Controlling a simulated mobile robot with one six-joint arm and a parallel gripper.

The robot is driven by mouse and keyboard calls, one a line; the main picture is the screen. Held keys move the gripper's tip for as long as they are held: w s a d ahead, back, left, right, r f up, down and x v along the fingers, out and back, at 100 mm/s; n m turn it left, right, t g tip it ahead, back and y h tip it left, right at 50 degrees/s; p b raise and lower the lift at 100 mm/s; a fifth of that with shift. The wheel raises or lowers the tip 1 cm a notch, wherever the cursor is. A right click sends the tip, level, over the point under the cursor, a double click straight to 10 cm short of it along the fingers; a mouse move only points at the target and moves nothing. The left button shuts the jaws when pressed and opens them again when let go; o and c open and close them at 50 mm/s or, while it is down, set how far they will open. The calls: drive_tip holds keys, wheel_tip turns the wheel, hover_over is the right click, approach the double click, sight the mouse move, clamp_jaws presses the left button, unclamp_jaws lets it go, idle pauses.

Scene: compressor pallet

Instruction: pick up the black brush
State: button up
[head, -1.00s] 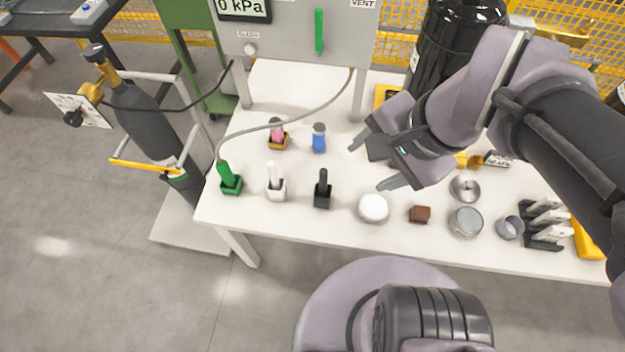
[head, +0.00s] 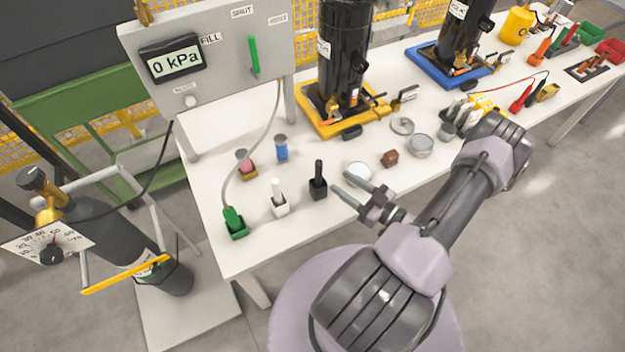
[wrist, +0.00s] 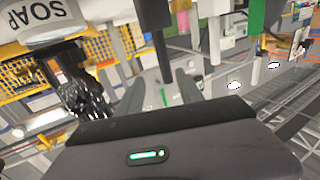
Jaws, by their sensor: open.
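The black brush (head: 318,172) stands upright in a small square black holder (head: 318,190) on the white table in the head view. My gripper (head: 340,181) is open and empty, its two fingers pointing left toward the brush from just to its right. The fingertips look close to the brush but apart from it; the exact gap and height are hard to judge. In the wrist view the two fingers (wrist: 158,92) are spread with a gap between them.
Blue (head: 281,148) and pink (head: 243,162) items stand behind. A white round item (head: 357,172) and a brown block (head: 390,158) are right. A gauge panel (head: 215,60) rises behind.

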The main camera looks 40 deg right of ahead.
sight(318, 179)
drive_tip(key=w+a+b, duration=0.2)
drive_tip(key=w, duration=0.9)
drive_tip(key=shift+w+a+f+b, duration=0.2)
drive_tip(key=shift+w+a+b, duration=0.1)
drive_tip(key=shift+a, duration=0.05)
clamp_jaws()
